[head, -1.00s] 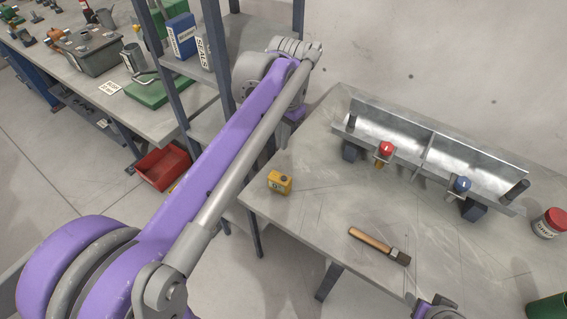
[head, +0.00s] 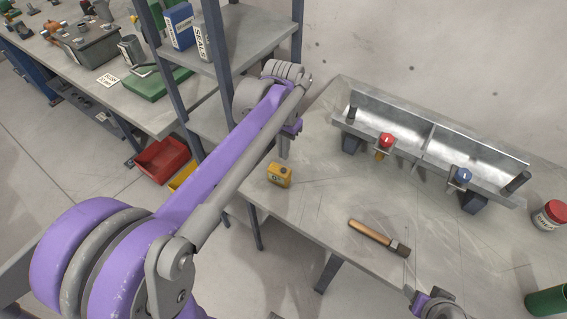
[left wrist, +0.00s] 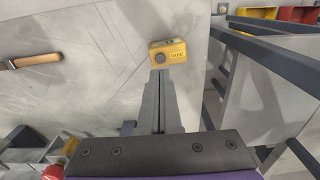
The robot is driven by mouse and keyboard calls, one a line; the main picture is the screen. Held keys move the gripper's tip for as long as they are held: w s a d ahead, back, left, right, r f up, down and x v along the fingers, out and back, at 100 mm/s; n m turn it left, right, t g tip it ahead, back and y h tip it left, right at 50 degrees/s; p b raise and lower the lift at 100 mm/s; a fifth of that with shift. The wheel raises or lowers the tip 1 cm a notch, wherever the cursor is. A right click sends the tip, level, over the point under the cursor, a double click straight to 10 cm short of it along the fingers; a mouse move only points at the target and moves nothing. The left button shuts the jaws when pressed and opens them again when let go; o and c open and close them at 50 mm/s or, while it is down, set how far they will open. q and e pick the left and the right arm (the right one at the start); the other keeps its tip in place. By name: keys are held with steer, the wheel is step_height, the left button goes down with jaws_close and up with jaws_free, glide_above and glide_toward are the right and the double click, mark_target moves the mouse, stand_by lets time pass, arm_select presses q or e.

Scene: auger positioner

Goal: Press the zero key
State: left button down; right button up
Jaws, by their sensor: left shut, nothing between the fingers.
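The zero key looks to be the dark round button (left wrist: 160,58) on a small yellow box (left wrist: 168,52) in the left wrist view. The box has a pale label whose lettering is too small to read surely. In the head view the yellow box (head: 280,176) sits near the left edge of the grey table. My left gripper (head: 284,153) is shut and empty, pointing down beside the box's far side. In the left wrist view its closed fingertips (left wrist: 160,73) lie just short of the button in the picture; contact cannot be told. Part of my right arm shows at the bottom edge.
A brush (head: 378,238) lies on the table (head: 320,215). A metal trough (head: 432,140) with a red knob (head: 386,140) and a blue knob (head: 463,175) stands at the back. A red-lidded jar (head: 550,214) and a green can (head: 546,300) are at the right. Shelving stands left.

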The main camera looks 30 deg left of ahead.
mark_target(284, 172)
arm_select(q)
step_height(284, 172, down, 6)
steer(key=shift+r, duration=0.1)
arm_select(e)
steer(key=shift+f, duration=0.1)
arm_select(q)
step_height(284, 172, down, 2)
steer(key=shift+b, duration=0.75)
steer(key=shift+s+d+r, duration=0.1)
steer(key=shift+s+d, duration=0.1)
steer(key=shift+s, duration=0.2)
steer(key=shift+w, duration=0.2)
steer(key=r+p, duration=0.2)
steer(key=r, duration=0.1)
steer(key=r+p, duration=0.1)
steer(key=r, duration=0.1)
steer(key=shift+w+a+r, duration=0.1)
steer(key=shift+w+r, duration=0.05)
steer(key=shift+w, duration=0.25)
step_height(284, 172, up, 10)
steer(key=shift+s, duration=0.2)
arm_select(e)
step_height(284, 172, up, 3)
steer(key=shift+a+f, duration=0.1)
steer(key=shift+a, duration=0.05)
arm_select(q)
steer(key=shift+s+f, duration=0.1)
steer(key=shift+f, duration=0.1)
